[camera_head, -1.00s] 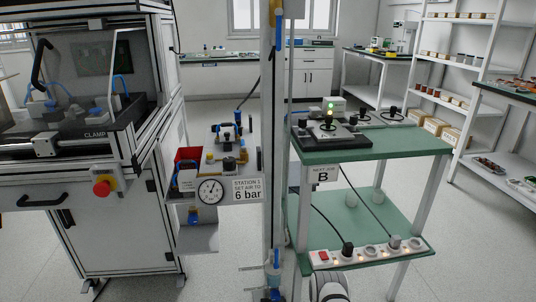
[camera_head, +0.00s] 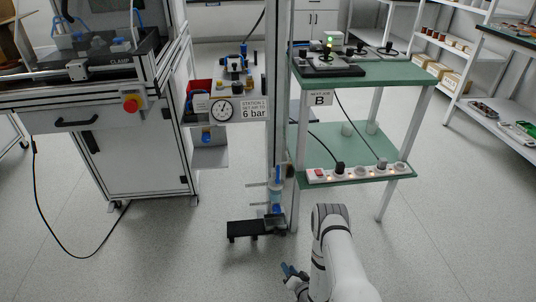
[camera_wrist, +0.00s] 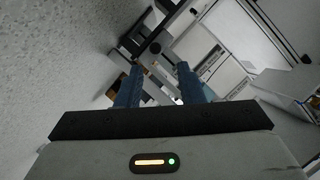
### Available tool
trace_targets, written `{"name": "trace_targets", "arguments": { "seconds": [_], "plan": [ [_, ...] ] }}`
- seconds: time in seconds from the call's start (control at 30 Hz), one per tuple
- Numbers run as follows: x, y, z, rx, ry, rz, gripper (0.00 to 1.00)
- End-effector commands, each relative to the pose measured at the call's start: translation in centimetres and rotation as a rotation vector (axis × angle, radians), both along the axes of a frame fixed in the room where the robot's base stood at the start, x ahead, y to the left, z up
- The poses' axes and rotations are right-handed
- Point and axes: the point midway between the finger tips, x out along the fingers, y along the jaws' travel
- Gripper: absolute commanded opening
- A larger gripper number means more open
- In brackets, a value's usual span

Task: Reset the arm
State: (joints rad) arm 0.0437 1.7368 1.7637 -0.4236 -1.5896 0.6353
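My arm (camera_head: 338,255) rises from the bottom of the head view, right of centre, and bends over at its top. My gripper (camera_head: 290,271) shows small and dark blue at its lower left, above the open floor. In the wrist view my gripper (camera_wrist: 160,68) has its two blue fingers apart with nothing held between them. Beyond the fingers, the wrist view shows the floor and white cabinet-like furniture at a slant.
A green two-level bench (camera_head: 385,75) with a power strip (camera_head: 357,173) stands behind the arm. Left of it are a post with a blue-topped unit (camera_head: 276,190), a black foot (camera_head: 250,228) and a white machine cabinet (camera_head: 140,155). The floor (camera_head: 180,255) at front left is mostly clear.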

Motion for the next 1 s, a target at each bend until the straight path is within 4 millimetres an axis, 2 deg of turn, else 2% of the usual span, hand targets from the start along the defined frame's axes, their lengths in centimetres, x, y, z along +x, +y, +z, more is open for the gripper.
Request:
{"name": "trace_targets", "arguments": {
  "seconds": [0.03, 0.27, 0.37, 0.47, 0.6, 0.73, 0.9, 1.0],
  "plan": [
    [0.7, 0.0, 1.2, -0.014, 0.002, 0.002, 0.34],
    [3.9, -0.5, 5.5, -0.090, 0.031, 0.011, 0.34],
    [5.6, -0.8, 8.1, -0.133, 0.047, 0.015, 0.34],
    [7.4, -1.2, 11.7, -0.186, 0.069, 0.018, 0.34],
    [10.3, -2.1, 18.9, -0.283, 0.112, 0.021, 0.34],
    [12.1, -3.0, 25.9, -0.372, 0.165, 0.021, 0.34],
    [12.8, -4.2, 35.4, -0.474, 0.237, 0.022, 0.34],
    [12.5, -4.9, 40.9, -0.526, 0.284, 0.021, 0.34]
  ]
}}
